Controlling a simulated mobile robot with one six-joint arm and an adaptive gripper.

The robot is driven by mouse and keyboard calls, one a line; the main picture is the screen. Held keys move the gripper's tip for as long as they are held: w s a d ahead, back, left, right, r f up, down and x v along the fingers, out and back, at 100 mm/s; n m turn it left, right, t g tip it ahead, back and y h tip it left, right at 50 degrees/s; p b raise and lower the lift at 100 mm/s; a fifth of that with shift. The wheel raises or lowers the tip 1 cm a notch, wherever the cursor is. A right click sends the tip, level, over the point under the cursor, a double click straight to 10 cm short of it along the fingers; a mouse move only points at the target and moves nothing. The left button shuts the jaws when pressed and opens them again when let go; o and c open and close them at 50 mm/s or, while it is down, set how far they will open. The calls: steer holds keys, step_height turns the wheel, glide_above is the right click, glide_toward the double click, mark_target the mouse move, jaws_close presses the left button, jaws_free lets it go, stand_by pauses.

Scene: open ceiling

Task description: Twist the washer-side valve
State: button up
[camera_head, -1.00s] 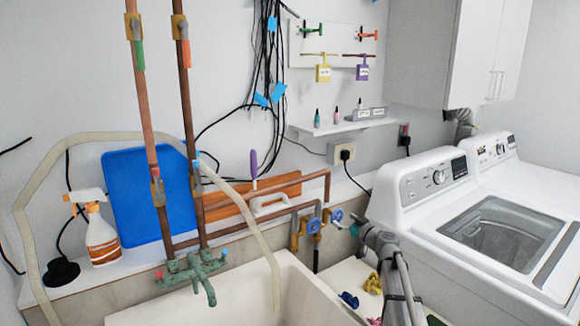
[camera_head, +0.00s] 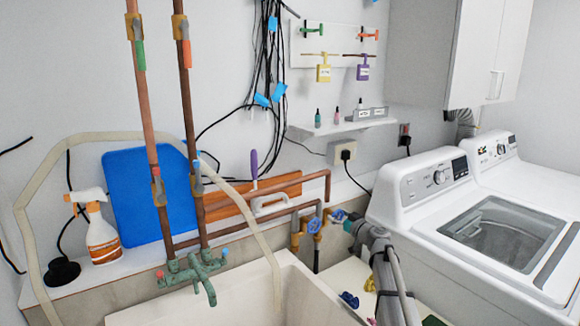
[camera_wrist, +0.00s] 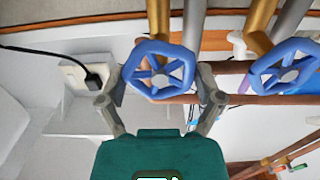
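The washer-side valve has a blue handwheel with spokes (camera_head: 338,215) and sits on the pipes left of the washer. In the wrist view this blue handwheel (camera_wrist: 160,70) lies between the two fingers of my gripper (camera_wrist: 161,88). The fingers are spread, one on each side of the rim; I cannot tell whether they touch it. In the head view my gripper (camera_head: 350,224) is right at the handwheel, its far parts partly hidden. A second blue handwheel (camera_head: 314,225) is just to the left; it also shows in the wrist view (camera_wrist: 284,75), outside the fingers.
The washer (camera_head: 410,190) stands close to the right of my arm. A sink (camera_head: 250,290) lies to the left below, with a green faucet (camera_head: 188,266) and copper pipes (camera_head: 265,228). A wall outlet with a plug (camera_head: 345,152) and a small shelf (camera_head: 342,126) are above.

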steer(key=c, duration=0.6)
steer(key=shift+o, duration=0.2)
steer(key=shift+m, duration=2.1)
steer(key=shift+w+d+m, duration=0.1)
steer(key=shift+m, duration=1.1)
steer(key=shift+f+m, duration=0.1)
steer(key=shift+m, duration=0.3)
steer(key=shift+m, duration=1.5)
